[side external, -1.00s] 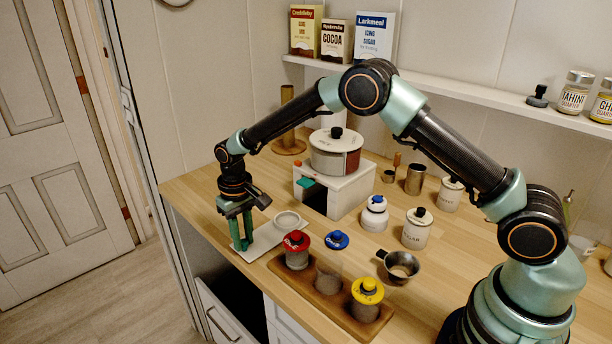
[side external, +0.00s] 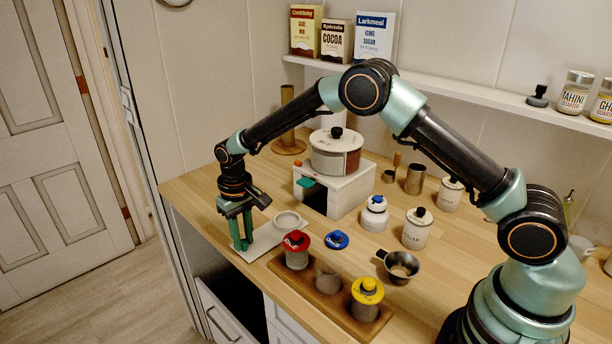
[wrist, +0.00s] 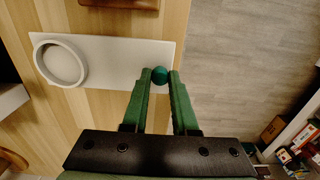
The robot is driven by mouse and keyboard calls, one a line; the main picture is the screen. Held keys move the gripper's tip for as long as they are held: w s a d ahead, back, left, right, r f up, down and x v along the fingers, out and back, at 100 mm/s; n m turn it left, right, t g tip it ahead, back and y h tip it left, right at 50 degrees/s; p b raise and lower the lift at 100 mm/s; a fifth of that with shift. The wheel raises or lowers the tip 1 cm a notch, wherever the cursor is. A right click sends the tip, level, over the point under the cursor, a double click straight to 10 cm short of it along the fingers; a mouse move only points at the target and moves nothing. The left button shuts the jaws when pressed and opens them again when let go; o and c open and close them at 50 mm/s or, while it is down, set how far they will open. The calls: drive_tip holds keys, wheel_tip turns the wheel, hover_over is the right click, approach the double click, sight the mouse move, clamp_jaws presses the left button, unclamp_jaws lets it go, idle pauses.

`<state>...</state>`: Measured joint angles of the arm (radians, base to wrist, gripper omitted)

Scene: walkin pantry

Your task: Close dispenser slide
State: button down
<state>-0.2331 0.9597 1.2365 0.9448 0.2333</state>
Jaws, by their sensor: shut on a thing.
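A white dispenser box (side external: 352,188) stands on the worktop with a lidded round hopper (side external: 335,155) on top and a dark opening in front. A teal piece (side external: 304,182) shows at the opening's upper edge. A flat white plate (side external: 262,243) with a raised round dish (side external: 288,219) lies in front; the wrist view also shows the plate (wrist: 113,58) and dish (wrist: 60,63). My gripper (side external: 242,246) points down at the plate's outer end. In the wrist view its green fingers (wrist: 160,78) are shut on a small dark green knob (wrist: 160,74) at the plate's end.
A wooden tray (side external: 325,300) with red- and yellow-lidded jars lies near the front edge, beside a metal cup (side external: 402,266). White canisters (side external: 416,232) stand to the right. A drawer (side external: 222,318) is open below the worktop edge.

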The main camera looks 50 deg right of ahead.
sight(292, 220)
drive_tip(key=d, duration=1.5)
drive_tip(key=shift+d, duration=0.1)
drive_tip(key=c, duration=0.7)
unclamp_jaws()
drive_tip(key=shift+r, duration=6.1)
